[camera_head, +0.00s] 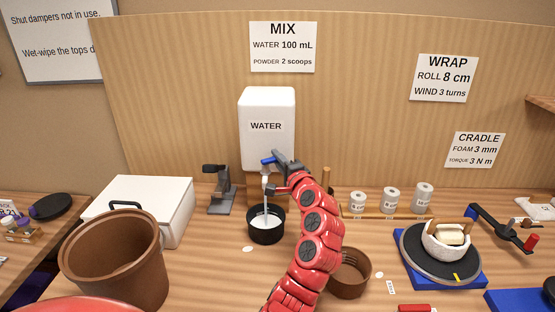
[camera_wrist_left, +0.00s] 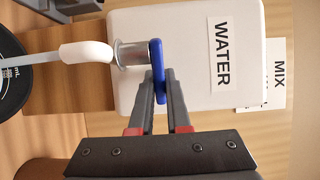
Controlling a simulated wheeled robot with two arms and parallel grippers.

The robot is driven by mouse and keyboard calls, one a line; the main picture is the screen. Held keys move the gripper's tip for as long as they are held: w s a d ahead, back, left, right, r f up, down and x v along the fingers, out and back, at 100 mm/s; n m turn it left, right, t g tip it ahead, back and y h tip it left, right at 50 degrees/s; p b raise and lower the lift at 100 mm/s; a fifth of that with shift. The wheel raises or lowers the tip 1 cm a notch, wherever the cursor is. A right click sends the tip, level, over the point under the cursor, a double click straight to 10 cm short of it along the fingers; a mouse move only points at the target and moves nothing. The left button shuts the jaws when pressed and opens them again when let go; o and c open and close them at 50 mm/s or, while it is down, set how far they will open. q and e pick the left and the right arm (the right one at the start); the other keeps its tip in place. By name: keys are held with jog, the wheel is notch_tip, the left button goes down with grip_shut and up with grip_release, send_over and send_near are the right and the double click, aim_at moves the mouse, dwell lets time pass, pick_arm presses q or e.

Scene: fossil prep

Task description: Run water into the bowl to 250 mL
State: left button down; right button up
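The black mixing bowl (camera_head: 266,236) stands below the spout of the white water tank (camera_head: 267,110). A thin pale stream (camera_head: 265,205) runs from the spout into it, and pale liquid shows inside. The wrist view shows part of the dark bowl (camera_wrist_left: 14,85) with mL marking; the fill level cannot be read. The tap has a blue lever (camera_wrist_left: 158,72) and a white spout (camera_wrist_left: 87,52). My left gripper (camera_head: 277,160) is at the tap, its narrow-set fingers (camera_wrist_left: 161,85) on either side of the lever. My right gripper is out of view.
A brown bucket (camera_head: 115,262) and white box (camera_head: 150,192) stand left. A grey stand (camera_head: 220,190) is beside the tank. A brown bowl (camera_head: 349,275) is right of my arm. Several rolls (camera_head: 391,200) and a turntable (camera_head: 440,268) lie further right.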

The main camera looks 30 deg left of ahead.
pick_arm(q)
jog(key=m+t+h+p, duration=0.2)
jog(key=p, duration=0.1)
jog(key=d+m+t+h+p, duration=0.1)
jog(key=t+h+p, duration=0.1)
jog(key=p, duration=0.2)
jog(key=s+m+t+h+p, duration=0.1)
jog(key=m+t+h+p, duration=0.1)
jog(key=p, duration=0.2)
jog(key=shift+s+d+m, duration=0.1)
jog(key=shift+d+m, duration=0.05)
jog(key=shift+m, duration=0.15)
jog(key=c, duration=0.9)
grip_release()
